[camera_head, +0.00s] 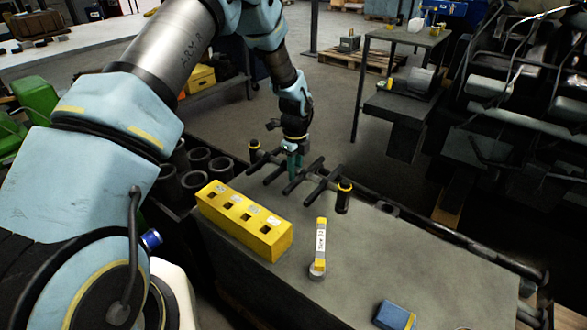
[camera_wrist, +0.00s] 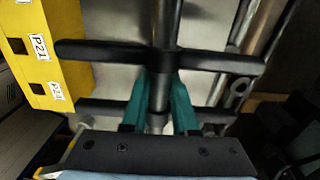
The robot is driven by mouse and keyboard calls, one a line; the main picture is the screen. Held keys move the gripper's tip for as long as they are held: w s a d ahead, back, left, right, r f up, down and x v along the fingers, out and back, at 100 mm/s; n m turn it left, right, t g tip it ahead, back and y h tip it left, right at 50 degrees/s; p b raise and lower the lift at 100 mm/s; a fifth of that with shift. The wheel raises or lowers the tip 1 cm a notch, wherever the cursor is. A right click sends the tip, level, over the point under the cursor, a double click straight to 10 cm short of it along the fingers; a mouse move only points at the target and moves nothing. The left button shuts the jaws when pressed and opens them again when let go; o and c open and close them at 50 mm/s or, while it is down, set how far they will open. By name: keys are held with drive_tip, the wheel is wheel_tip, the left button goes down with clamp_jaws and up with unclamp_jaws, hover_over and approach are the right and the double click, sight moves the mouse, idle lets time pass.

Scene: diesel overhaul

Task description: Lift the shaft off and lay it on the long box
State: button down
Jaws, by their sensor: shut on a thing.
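The shaft (camera_head: 322,182) is a dark bar with several crossbars, near the back edge of the grey table. It lies between two black posts with yellow bands; whether it still touches them I cannot tell. My gripper (camera_head: 293,168) points down at its middle, with teal fingers shut on it. In the wrist view the shaft (camera_wrist: 166,25) runs up the picture between the fingers (camera_wrist: 160,105), with crossbars to both sides. The long box (camera_head: 240,222) is yellow with square holes along its top, and stands in front of the shaft. It also shows in the wrist view (camera_wrist: 62,25).
One post (camera_head: 343,197) stands at the right of the shaft, the other (camera_head: 254,152) at the left. A yellow tool with a white label (camera_head: 320,243) and a blue block (camera_head: 393,315) lie on the table (camera_head: 440,265). Dark cylinders (camera_head: 196,160) stand left of the box.

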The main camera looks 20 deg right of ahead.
drive_tip(key=shift+f+b, duration=1.8)
drive_tip(key=shift+f, duration=1.1)
drive_tip(key=c, duration=0.9)
unclamp_jaws()
drive_tip(key=o, duration=0.3)
drive_tip(key=shift+f, duration=0.1)
